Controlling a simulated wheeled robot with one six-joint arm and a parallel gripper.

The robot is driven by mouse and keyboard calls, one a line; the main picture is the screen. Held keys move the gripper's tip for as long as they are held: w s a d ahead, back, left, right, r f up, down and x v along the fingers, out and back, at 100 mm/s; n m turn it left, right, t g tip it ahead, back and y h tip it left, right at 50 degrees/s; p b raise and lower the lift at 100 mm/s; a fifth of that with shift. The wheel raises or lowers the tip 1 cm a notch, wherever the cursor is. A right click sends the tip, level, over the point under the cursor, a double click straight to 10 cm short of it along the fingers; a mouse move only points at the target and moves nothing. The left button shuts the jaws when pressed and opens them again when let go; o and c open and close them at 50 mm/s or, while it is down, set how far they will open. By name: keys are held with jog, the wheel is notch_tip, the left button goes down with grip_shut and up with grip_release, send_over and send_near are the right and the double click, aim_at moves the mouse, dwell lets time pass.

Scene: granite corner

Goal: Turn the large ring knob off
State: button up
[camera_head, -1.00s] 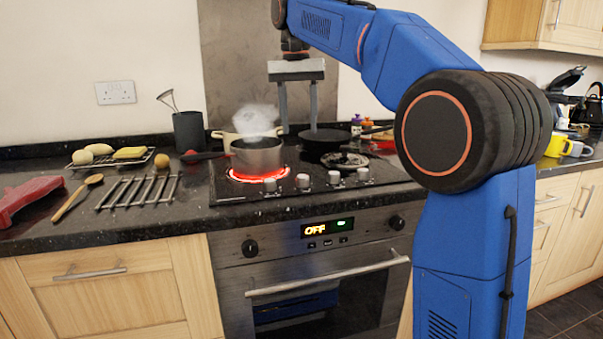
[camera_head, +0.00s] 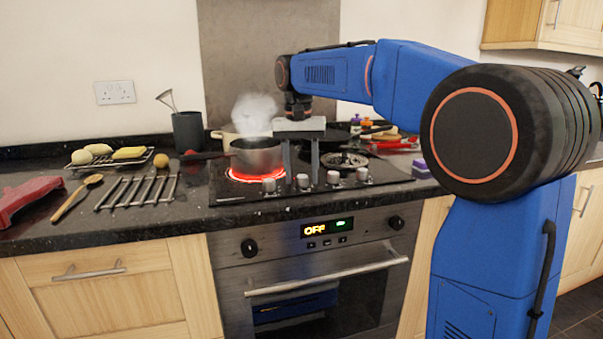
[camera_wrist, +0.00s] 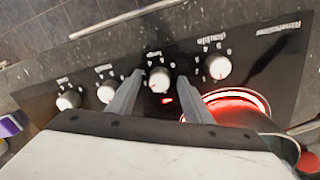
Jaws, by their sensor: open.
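My gripper (camera_head: 301,184) is open and points down over the front of the hob. In the wrist view its two fingertips (camera_wrist: 161,76) lie on either side of one white round knob (camera_wrist: 159,81), apparently without pressing it; its label seems to read "large", but is small and turned over. In the head view this knob (camera_head: 303,181) is second from the left in the row. A small red light glows beside it. The front left ring (camera_head: 243,177) glows red under a steaming pot (camera_head: 256,153). Exact finger height against the knob is hard to tell.
Other knobs stand close on both sides: the leftmost (camera_head: 269,184) and two to the right (camera_head: 333,177). The pot's handle (camera_head: 203,156) points left. A wire rack (camera_head: 138,190) lies left.

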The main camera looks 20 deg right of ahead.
jog(key=shift+c, duration=0.7)
jog(key=c, duration=0.9)
jog(key=shift+n, duration=0.4)
jog(key=n, duration=0.2)
jog(key=shift+n, duration=0.4)
jog(key=n, duration=0.4)
jog(key=shift+n, duration=0.3)
jog(key=n, duration=0.4)
jog(key=shift+t, duration=0.3)
jog(key=shift+s+n, duration=0.1)
jog(key=shift+n, duration=1.7)
